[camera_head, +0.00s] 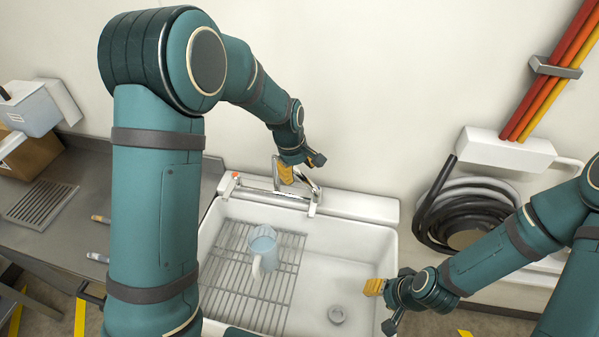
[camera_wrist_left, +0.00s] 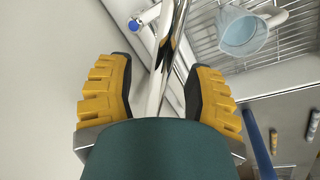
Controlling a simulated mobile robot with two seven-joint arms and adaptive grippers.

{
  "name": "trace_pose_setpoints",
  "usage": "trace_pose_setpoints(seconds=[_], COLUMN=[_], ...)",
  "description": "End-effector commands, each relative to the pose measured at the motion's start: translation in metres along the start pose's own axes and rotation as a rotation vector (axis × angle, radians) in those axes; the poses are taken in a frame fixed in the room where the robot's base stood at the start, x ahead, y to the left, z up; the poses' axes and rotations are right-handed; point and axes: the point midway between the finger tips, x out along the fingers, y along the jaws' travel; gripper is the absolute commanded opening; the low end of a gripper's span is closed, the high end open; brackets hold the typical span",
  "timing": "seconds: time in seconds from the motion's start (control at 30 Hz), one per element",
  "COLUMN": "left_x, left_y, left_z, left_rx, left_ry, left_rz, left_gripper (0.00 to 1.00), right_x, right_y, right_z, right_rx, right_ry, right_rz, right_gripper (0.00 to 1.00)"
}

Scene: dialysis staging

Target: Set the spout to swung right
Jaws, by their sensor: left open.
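The chrome tap (camera_head: 262,192) is mounted on the back ledge of the white sink. Its slim spout (camera_wrist_left: 178,28) runs between the fingers of my left gripper in the left wrist view, with a gap to each finger. My left gripper (camera_head: 302,173) is open around it and partly hides it in the head view, so I cannot tell exactly which way the spout is swung. A blue-capped end (camera_wrist_left: 134,25) of the tap shows in the left wrist view. My right gripper (camera_head: 384,305) is open and empty over the sink's right side, away from the tap.
A light blue jug (camera_head: 264,247) stands on the wire rack (camera_head: 232,275) in the sink's left half; it also shows in the left wrist view (camera_wrist_left: 238,30). The right basin with its drain (camera_head: 337,314) is otherwise clear. The wall (camera_head: 390,80) rises behind; coiled dark hoses (camera_head: 432,215) hang right.

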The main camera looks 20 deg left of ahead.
Motion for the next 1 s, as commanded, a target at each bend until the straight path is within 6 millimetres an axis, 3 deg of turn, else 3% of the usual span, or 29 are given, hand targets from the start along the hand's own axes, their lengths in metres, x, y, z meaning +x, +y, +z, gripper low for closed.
trace_pose_setpoints(seconds=[0.3, 0.5, 1.0], left_x=[-0.066, -0.093, -0.102], left_y=[0.001, 0.001, 0.0], left_z=[0.001, 0.001, 0.001], left_rx=[0.002, 0.002, 0.001], left_ry=[0.0, 0.0, -0.001], left_rz=[0.004, 0.002, -0.001], left_gripper=[0.52, 0.52, 0.52], right_x=[0.0, 0.0, 0.0], right_y=[0.0, 0.0, 0.0], right_z=[0.0, 0.0, 0.0], right_rx=[0.0, 0.0, 0.0], right_ry=[0.0, 0.0, 0.0], right_rz=[0.0, 0.0, 0.0], right_gripper=[0.47, 0.47, 0.47])
